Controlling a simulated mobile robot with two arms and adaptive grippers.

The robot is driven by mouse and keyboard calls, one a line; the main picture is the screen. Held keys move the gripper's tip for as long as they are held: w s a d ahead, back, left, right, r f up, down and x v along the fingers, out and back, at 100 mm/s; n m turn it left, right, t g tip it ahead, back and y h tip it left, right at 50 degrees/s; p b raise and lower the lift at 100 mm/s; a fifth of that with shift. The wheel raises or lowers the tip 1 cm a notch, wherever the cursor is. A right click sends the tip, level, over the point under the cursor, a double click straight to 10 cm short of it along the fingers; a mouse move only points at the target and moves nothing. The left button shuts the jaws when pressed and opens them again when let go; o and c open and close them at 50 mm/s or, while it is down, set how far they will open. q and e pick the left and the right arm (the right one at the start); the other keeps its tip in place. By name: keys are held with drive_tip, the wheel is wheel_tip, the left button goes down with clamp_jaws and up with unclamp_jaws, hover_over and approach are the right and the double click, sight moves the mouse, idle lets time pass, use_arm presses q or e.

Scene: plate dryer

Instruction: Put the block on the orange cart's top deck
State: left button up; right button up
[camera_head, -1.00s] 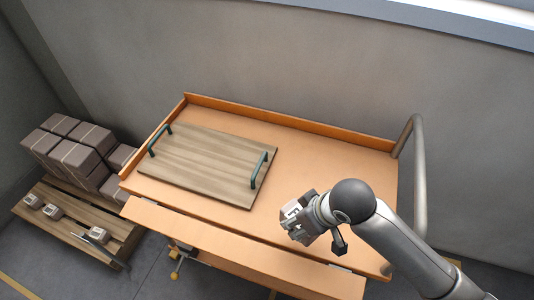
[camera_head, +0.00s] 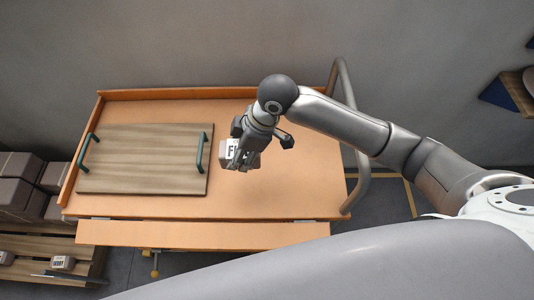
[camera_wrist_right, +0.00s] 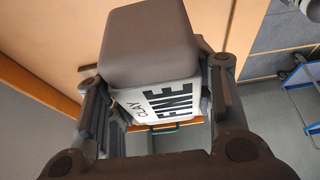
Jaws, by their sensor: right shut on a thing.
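The block (camera_head: 231,152) is grey-brown with a white label. In the right wrist view the block (camera_wrist_right: 148,48) shows the words FINE and CLAY. My right gripper (camera_head: 243,160) is shut on it, with fingers along both sides. The orange cart's top deck (camera_head: 285,175) lies behind and below the block in the head view. The block appears over the deck, just right of the wooden tray; I cannot tell how high it is or whether it touches. My left gripper is not in view.
A wooden tray (camera_head: 150,160) with two green handles covers the deck's left part. The deck's right part is clear. A metal push handle (camera_head: 358,160) stands at the right end. Brown blocks (camera_head: 20,185) and a pallet (camera_head: 40,247) stand at the left.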

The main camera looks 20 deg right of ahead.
drive_tip(key=d, duration=0.1)
drive_tip(key=d+f, duration=0.1)
drive_tip(key=d, duration=0.1)
drive_tip(key=w+d, duration=0.1)
drive_tip(key=shift+d+f+p, duration=0.2)
drive_tip(key=shift+f+p, duration=0.1)
drive_tip(key=d+f, duration=0.1)
drive_tip(key=f, duration=0.1)
drive_tip(key=d+f, duration=0.1)
drive_tip(key=w+d+f, duration=0.1)
drive_tip(key=d+f, duration=0.1)
drive_tip(key=shift+f, duration=0.3)
drive_tip(key=f+p, duration=0.1)
drive_tip(key=f, duration=0.2)
drive_tip(key=shift+d, duration=0.2)
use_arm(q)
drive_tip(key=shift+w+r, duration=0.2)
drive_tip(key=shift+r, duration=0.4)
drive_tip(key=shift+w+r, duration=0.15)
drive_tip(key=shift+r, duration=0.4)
use_arm(e)
drive_tip(key=shift+w+f, duration=0.1)
drive_tip(key=shift+f, duration=0.1)
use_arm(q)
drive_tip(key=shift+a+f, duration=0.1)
use_arm(e)
drive_tip(key=shift+f, duration=0.15)
drive_tip(key=o, duration=1.5)
